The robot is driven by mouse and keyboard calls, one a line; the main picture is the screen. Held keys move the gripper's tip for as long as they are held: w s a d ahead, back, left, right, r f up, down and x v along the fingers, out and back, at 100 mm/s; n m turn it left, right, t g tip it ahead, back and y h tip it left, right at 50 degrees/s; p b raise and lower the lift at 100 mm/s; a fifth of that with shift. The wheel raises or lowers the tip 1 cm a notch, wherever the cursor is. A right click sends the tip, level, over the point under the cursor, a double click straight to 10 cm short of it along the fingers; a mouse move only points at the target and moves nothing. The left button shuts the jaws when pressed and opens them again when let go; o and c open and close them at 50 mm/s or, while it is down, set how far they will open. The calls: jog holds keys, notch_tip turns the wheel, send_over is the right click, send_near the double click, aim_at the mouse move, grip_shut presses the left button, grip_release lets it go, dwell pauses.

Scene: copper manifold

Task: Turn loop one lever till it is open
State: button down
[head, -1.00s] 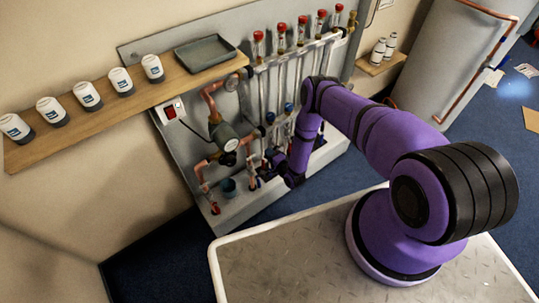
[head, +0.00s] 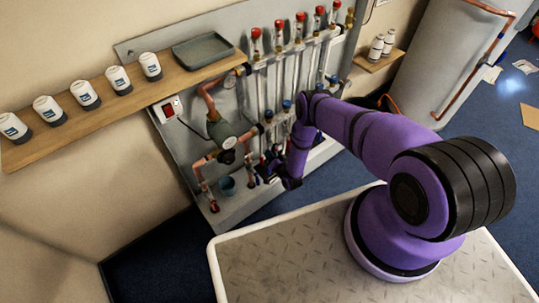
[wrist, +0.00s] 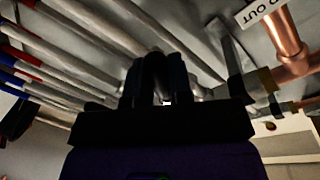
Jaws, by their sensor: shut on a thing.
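The copper manifold (head: 286,85) hangs on a grey backing board, with upright pipes topped by red caps and blue caps lower down. My gripper (head: 264,171) is at the lower part of the manifold, right of the pump. In the wrist view my gripper (wrist: 156,78) has its two dark fingers closed around a dark upright piece, which I take to be the loop one lever (wrist: 155,66). The fingers and my wrist hide most of the lever and its valve, so its exact angle cannot be told.
A wooden shelf (head: 140,97) with several white jars and a grey tray (head: 202,50) is above. A cylindrical tank (head: 440,60) stands at the right.

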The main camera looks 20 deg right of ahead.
jog(key=shift+w+d+f+n+t+h, duration=0.15)
jog(key=shift+d+n, duration=0.3)
jog(key=shift+n, duration=0.6)
jog(key=shift+w+d+f+n+t+h, duration=0.1)
jog(key=shift+d+f+n+t, duration=0.25)
jog(key=shift+n, duration=0.75)
jog(key=shift+w+d+f+n+h, duration=0.1)
jog(key=shift+d+n, duration=0.4)
jog(key=shift+n, duration=0.55)
jog(key=c, duration=1)
grip_release()
jog(key=shift+c, duration=0.2)
